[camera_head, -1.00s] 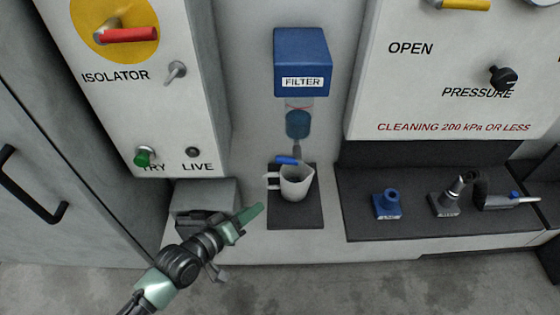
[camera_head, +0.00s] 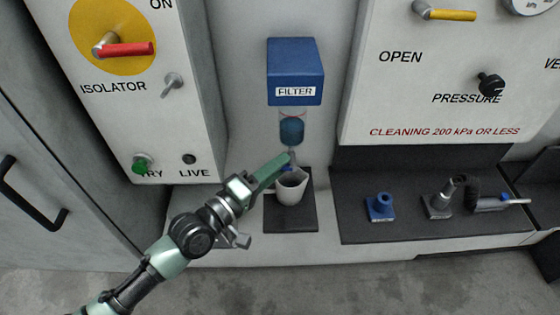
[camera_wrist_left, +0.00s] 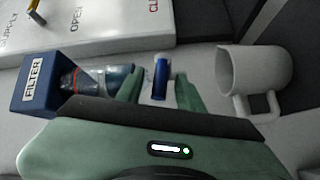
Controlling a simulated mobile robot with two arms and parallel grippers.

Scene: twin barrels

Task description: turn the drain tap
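The drain tap has a blue handle (camera_head: 287,168) below the filter bowl (camera_head: 291,130), mostly hidden in the head view by my left gripper (camera_head: 284,160). In the left wrist view the blue handle (camera_wrist_left: 160,76) shows between the two green fingers of my left gripper (camera_wrist_left: 159,91). The fingers are apart, with a gap on each side of the handle. A white jug (camera_head: 291,187) stands under the tap on a dark mat (camera_head: 290,220). The jug also shows right of the fingers in the wrist view (camera_wrist_left: 250,72). My right gripper is out of view.
The blue filter head (camera_head: 295,72) is above the bowl. The isolator panel (camera_head: 150,130) is at left and the pressure panel (camera_head: 430,80) at right. A dark shelf (camera_head: 400,228) at right holds a blue fitting (camera_head: 380,207) and nozzles (camera_head: 438,203).

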